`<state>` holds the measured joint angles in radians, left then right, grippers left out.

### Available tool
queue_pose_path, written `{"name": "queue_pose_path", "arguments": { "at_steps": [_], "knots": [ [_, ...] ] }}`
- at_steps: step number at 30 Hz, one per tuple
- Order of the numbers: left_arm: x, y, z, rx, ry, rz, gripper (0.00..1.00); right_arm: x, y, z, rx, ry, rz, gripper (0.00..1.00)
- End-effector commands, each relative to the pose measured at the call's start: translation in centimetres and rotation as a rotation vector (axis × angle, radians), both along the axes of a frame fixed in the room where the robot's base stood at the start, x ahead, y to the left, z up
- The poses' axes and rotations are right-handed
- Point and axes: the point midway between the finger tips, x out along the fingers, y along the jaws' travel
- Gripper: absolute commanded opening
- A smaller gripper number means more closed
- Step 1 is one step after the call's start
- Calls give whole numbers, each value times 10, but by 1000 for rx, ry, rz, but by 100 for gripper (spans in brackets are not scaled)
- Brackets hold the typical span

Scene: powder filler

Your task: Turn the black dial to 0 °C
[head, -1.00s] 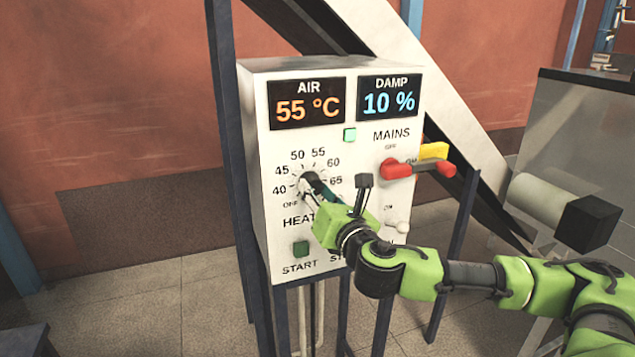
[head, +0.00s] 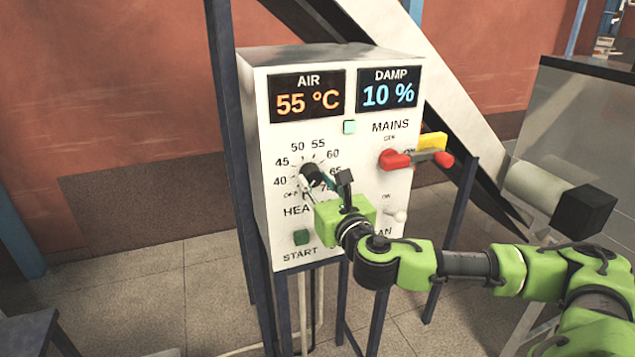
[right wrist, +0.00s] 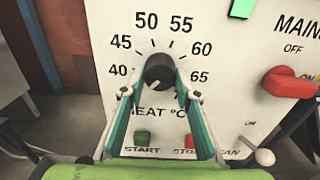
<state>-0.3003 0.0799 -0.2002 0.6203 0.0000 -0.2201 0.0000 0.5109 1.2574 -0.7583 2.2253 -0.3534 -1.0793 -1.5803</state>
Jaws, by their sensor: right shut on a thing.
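The black dial (head: 311,174) sits on the front of a white control box, ringed by printed numbers from 40 to 65 and OFF at lower left. It also shows in the right wrist view (right wrist: 160,71), with a small pale mark near its lower edge. My right gripper (right wrist: 157,92) is shut on the dial, one finger on each side. In the head view the right gripper (head: 314,187) hides the dial's lower right and part of the HEAT label. The AIR display (head: 307,95) reads 55 °C. My left gripper is not in view.
The red MAINS handle (head: 396,160) is right of the dial, with a pale FAN lever (head: 396,216) below it. A green START button (head: 301,237) sits below the dial. The DAMP display (head: 388,91) reads 10 %. A slanted white beam passes behind the box.

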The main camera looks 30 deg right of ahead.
Motion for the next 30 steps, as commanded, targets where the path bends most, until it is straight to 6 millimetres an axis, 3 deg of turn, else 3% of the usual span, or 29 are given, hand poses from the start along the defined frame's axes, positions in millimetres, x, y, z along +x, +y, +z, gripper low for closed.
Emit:
{"name": "queue_pose_path", "arguments": {
  "at_steps": [5,6,8,20,30],
  "knots": [
    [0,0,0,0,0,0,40,1,-3,8,-4,-17,-6,8],
    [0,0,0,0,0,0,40,1,-3,8,-4,-17,-6,35],
    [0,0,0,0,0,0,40,1,-2,7,-3,-14,-5,47],
    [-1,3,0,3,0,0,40,-5,1,2,0,-4,-1,47],
    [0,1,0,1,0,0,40,-56,13,1,-3,-3,-1,47]
  ]
}}
